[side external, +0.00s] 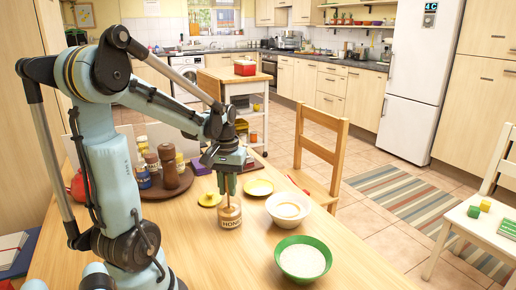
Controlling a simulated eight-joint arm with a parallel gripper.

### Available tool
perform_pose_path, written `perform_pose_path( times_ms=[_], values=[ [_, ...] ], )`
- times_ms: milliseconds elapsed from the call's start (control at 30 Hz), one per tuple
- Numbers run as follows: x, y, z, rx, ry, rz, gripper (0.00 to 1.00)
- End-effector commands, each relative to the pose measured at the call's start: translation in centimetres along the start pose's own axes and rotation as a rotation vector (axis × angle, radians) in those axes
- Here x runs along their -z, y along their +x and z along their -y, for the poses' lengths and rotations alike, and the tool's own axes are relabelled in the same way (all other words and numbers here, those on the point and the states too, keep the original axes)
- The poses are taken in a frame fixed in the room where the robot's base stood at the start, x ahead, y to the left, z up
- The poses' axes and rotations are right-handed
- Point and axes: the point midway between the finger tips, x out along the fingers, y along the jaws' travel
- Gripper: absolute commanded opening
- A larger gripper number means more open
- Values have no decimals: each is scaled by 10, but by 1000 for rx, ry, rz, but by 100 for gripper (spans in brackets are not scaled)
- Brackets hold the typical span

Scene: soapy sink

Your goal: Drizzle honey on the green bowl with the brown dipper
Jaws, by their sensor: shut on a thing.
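My gripper (229,191) points down just above the honey jar (230,217), with its fingers shut on the brown dipper (229,201). Only a little of the dipper shows; its lower end is hidden, apparently inside the jar. The jar is tan, with a label reading HONEY, and stands upright on the table. The green bowl (303,245) stands to the right of the jar and nearer the camera, with pale, whitish contents. My gripper is apart from the bowl.
A yellow dish (258,188) and a small yellow item (209,200) lie near the jar. Several jars and a brown mill stand on a round tray (183,186) at left. The front of the wooden table (225,265) is clear.

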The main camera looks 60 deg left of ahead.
Motion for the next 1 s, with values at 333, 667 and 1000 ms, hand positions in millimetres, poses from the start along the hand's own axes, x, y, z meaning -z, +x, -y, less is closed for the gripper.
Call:
perform_pose_path(
  times_ms=[333, 667, 1000],
  values=[
    [0, -6, 0, 0, 0, 0, 0],
    [0, -33, 0, 0, 0, 0, 0],
    [0, -61, 0, 0, 0, 0, 0]
  ],
)
